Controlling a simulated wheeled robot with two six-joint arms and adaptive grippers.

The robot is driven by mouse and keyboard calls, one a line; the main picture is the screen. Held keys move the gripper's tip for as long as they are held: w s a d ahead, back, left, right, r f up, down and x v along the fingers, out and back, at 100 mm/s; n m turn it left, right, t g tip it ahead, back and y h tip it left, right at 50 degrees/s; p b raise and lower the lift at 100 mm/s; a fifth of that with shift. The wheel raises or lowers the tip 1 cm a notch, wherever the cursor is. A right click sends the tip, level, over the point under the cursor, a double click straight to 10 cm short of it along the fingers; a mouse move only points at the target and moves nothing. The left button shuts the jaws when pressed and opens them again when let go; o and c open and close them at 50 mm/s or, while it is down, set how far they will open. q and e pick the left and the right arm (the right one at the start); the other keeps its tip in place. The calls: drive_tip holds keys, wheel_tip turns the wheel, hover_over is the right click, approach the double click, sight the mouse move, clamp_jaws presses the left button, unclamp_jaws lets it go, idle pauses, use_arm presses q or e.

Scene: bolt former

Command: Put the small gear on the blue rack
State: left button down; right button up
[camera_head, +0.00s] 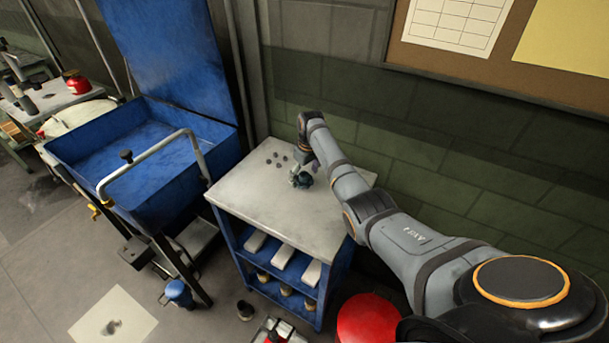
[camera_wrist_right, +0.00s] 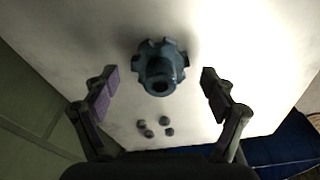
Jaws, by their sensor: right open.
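The small gear (camera_wrist_right: 160,62), dark blue-grey with blocky teeth and a hub with a hole, sits on a pale worktop. In the right wrist view it lies between the two open fingers of my right gripper (camera_wrist_right: 160,84), with clear gaps on both sides. In the head view the right gripper (camera_head: 303,168) hangs over the worktop, and the gear is hard to separate from it. The worktop tops a blue rack (camera_head: 313,311) with open shelves holding pale blocks and small round parts. My left gripper is not in view.
Several small dark round pieces (camera_head: 275,158) lie on the worktop near the gear. A blue open bin with a raised lid (camera_head: 180,165) stands left. A red round object (camera_head: 368,318) is on the floor side. The worktop's front is clear.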

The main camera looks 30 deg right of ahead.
sight(307, 176)
wheel_tip(307, 176, up, 12)
drive_tip(key=s, duration=0.1)
drive_tip(key=shift+s+d+b, duration=0.15)
drive_tip(key=shift+s+b, duration=0.05)
drive_tip(key=shift+b, duration=0.1)
idle(0.5)
